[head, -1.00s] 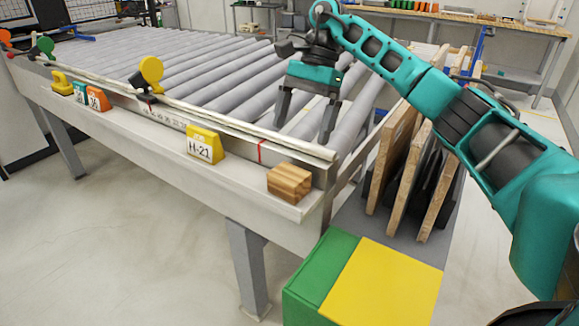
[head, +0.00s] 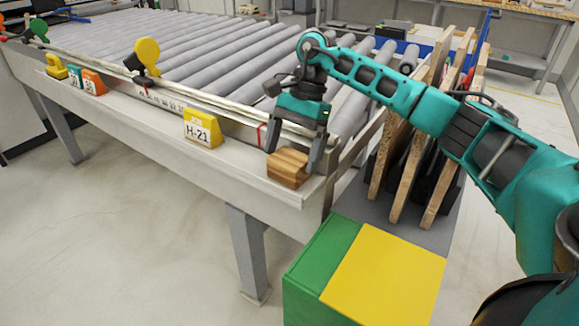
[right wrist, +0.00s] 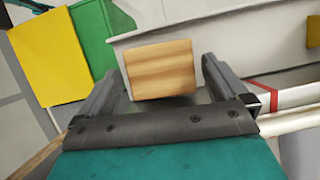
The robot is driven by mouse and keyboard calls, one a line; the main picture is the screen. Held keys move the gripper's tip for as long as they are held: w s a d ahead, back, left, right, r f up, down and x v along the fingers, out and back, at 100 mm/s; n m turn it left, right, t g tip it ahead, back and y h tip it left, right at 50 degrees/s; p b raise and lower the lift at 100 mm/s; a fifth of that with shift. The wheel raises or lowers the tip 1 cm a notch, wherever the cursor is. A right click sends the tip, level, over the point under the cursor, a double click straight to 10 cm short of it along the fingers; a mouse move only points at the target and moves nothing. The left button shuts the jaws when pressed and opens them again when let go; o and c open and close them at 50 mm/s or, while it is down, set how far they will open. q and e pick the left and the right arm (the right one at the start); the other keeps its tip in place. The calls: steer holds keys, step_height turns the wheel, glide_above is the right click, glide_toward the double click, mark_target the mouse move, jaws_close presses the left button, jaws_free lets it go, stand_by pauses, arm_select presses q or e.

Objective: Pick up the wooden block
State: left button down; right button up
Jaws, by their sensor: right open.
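The wooden block (head: 288,168) sits on the pale ledge along the front of the roller conveyor, near its right end. It has striped brown grain. My right gripper (head: 293,156) is open just above and behind the block, its fingers pointing down. In the right wrist view the block (right wrist: 161,69) lies ahead between the two open fingers of the gripper (right wrist: 168,88). No grip on it shows. My left gripper is not in view.
A yellow H-21 sign (head: 203,130) stands on the ledge left of the block. The rollers (head: 225,60) lie behind a rail. Upright boards (head: 410,170) stand to the right, and a green and yellow box (head: 385,270) is below.

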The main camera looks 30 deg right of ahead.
steer(key=shift+x, duration=1.2)
steer(key=shift+c, duration=1.4)
steer(key=c, duration=0.7)
steer(key=shift+o, duration=0.2)
steer(key=shift+r, duration=0.2)
